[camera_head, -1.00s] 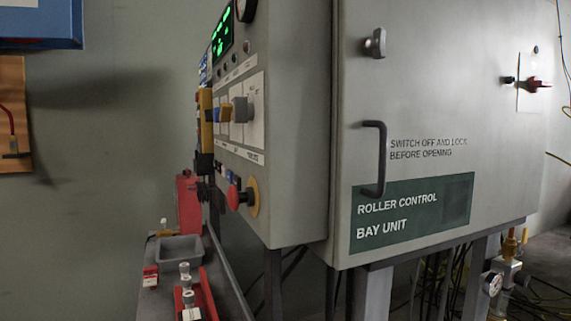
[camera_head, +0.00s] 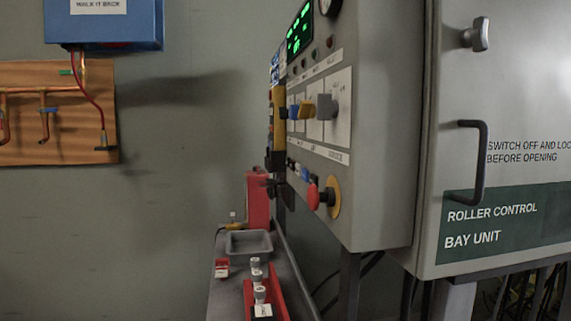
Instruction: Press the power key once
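A grey control panel (camera_head: 375,130) stands right of centre in the head view, seen at a steep angle. Its face carries a green lit display (camera_head: 299,31), a row of small lamps or buttons (camera_head: 312,55), and a white plate (camera_head: 330,110) with blue, yellow and grey knobs. Lower down are a few small keys (camera_head: 298,170) and a red mushroom button (camera_head: 316,195) on a yellow disc. The labels are too small and slanted to read, so I cannot tell which control is the power key. My gripper is not in view.
A grey cabinet (camera_head: 510,90) marked "ROLLER CONTROL BAY UNIT" stands at right, with a dark handle (camera_head: 480,160) sticking out. Below the panel is a bench with a grey tray (camera_head: 248,243) and a red rack (camera_head: 262,297). A wooden board (camera_head: 60,140) with pipes hangs at left.

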